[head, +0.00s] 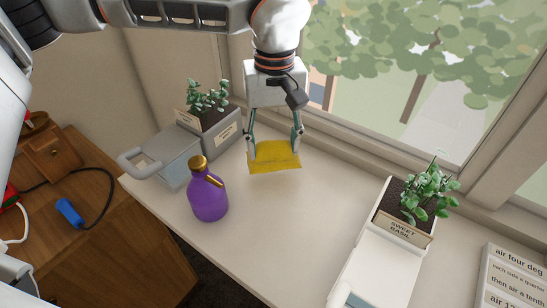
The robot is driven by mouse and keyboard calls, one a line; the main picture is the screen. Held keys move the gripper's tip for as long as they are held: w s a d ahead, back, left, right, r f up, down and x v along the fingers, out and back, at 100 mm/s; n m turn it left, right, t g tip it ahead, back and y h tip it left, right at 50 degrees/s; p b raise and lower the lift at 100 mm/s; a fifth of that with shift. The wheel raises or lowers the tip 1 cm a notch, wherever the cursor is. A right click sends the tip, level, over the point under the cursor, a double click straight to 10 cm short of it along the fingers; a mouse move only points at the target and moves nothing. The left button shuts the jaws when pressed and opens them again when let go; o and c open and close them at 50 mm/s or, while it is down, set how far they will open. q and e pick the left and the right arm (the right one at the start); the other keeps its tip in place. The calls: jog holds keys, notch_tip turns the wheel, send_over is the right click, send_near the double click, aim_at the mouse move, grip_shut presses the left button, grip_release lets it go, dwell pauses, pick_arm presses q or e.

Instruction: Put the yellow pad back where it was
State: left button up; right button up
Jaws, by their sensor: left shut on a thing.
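The yellow pad (275,158) is a flat, thin piece held over the white sill counter, near its middle. My left gripper (273,148) reaches down from above and is shut on the yellow pad, with one finger at each side of it. I cannot tell whether the pad touches the counter or hangs just above it. My right gripper is not in view.
A purple bottle (208,196) with a gold cap stands left of the pad. A grey planter (223,131) and a grey-handled container (150,165) are behind it. A planter labelled sweet basil (402,228) stands at right. The counter between is clear.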

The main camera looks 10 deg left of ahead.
aim_at(273, 159)
pick_arm(q)
jog(key=shift+f, duration=2.05)
jog(key=shift+f, duration=0.1)
jog(key=o, duration=0.9)
jog(key=shift+o, duration=0.2)
notch_tip(273, 159, up, 12)
jog(key=shift+w+r+p, duration=0.1)
jog(key=shift+p, duration=0.3)
